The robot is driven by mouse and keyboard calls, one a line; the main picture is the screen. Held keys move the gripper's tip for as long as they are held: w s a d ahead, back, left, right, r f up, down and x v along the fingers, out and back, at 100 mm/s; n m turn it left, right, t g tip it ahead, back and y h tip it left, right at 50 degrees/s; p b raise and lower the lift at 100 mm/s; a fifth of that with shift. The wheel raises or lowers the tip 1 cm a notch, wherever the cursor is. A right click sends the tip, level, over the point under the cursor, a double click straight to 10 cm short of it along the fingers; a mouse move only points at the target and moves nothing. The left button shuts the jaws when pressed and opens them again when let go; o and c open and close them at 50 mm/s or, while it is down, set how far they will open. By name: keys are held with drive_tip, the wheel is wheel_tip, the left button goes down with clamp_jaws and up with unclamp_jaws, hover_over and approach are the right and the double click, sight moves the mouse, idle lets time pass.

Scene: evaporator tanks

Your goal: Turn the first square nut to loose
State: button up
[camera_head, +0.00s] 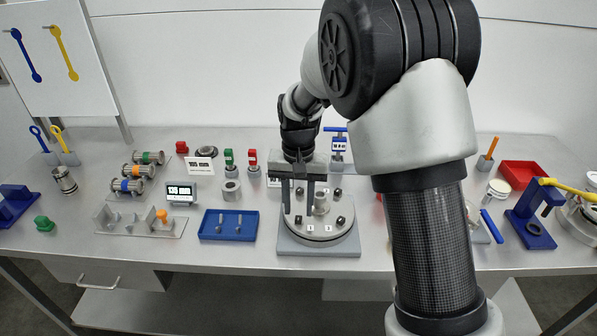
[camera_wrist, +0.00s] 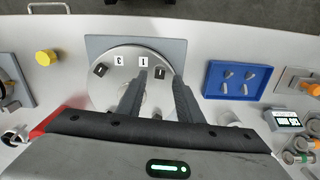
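A round grey disc (camera_head: 318,238) sits on a square grey base (camera_head: 290,245) at the middle of the bench. Small dark square nuts stand around its top, with a metal post (camera_head: 320,202) at the centre. The front-left nut (camera_head: 298,220) is near a label with a 1 and also shows in the wrist view (camera_wrist: 160,73). My gripper (camera_head: 298,212) points down, open and empty, its fingertips to either side of this nut. The fingers also show in the wrist view (camera_wrist: 160,78). I cannot tell whether they are around the nut or just above it.
A blue tray (camera_head: 206,224) with small pins lies left of the base. My arm hides bench space on the right. A blue press-like stand (camera_head: 531,230) is far right.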

sight(299, 218)
wheel_tip(299, 218, up, 15)
drive_tip(key=shift+f, duration=0.1)
idle(0.3)
drive_tip(key=s+d+r+t+p, duration=0.2)
drive_tip(key=s+d+r+t, duration=0.1)
drive_tip(key=s+d+r, duration=0.75)
drive_tip(key=s+d+f+t, duration=0.1)
drive_tip(key=s, duration=0.5)
drive_tip(key=s+d+f+n+t, duration=0.1)
drive_tip(key=s+d+f, duration=0.1)
drive_tip(key=s, duration=0.5)
drive_tip(key=shift+d+t+p, duration=0.25)
drive_tip(key=shift+t+p, duration=0.05)
drive_tip(key=shift+s, duration=0.1)
